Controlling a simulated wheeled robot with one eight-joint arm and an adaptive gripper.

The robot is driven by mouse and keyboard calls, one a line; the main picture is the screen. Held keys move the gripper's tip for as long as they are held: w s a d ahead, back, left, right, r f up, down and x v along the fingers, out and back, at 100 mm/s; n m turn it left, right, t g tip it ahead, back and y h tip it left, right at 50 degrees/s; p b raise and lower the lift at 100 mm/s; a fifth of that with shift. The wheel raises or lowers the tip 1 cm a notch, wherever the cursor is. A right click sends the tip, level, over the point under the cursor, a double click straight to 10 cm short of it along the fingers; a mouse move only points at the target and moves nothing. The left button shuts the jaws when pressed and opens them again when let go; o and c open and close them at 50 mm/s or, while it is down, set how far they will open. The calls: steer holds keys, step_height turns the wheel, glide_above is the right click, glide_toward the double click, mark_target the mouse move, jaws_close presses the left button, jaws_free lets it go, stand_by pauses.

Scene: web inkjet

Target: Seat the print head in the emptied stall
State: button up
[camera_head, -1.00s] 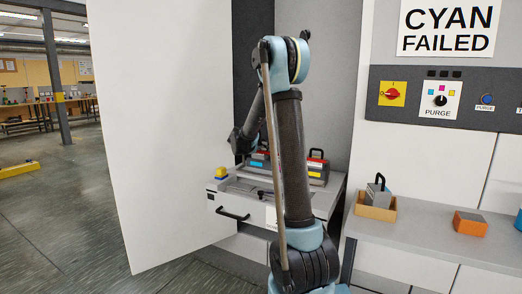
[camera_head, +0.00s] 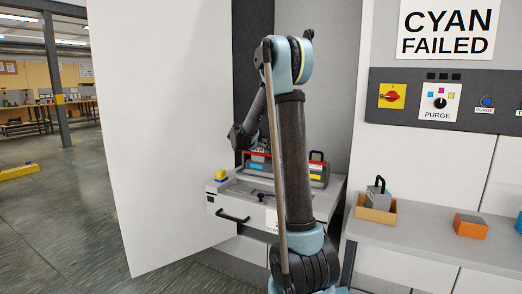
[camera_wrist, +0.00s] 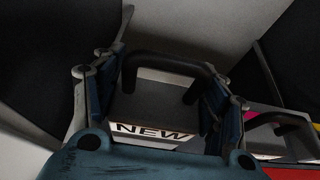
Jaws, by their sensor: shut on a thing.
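In the wrist view, my gripper (camera_wrist: 165,105) is shut on a grey print head (camera_wrist: 150,104) with a black loop handle (camera_wrist: 165,63) and a "NEW" label. In the head view, my gripper (camera_head: 240,138) hangs at the end of the arm, above the back left of the open drawer's row of heads. A cyan-labelled head (camera_head: 257,167) and a yellow-labelled head (camera_head: 316,176) show there, by a red strip (camera_head: 284,162). Magenta and yellow marks and another black handle (camera_wrist: 280,123) are at right in the wrist view. The stall itself is hidden.
A large white door panel (camera_head: 165,120) stands open left of the drawer (camera_head: 240,203). A yellow knob (camera_head: 221,175) is at the drawer's left corner.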

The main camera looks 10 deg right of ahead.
steer(key=shift+r, duration=0.8)
steer(key=shift+f, duration=2.1)
stand_by(1.2)
steer(key=o, duration=1.5)
steer(key=shift+a, duration=0.1)
steer(key=v, duration=1.1)
steer(key=shift+s+a, duration=0.25)
steer(key=shift+s, duration=0.1)
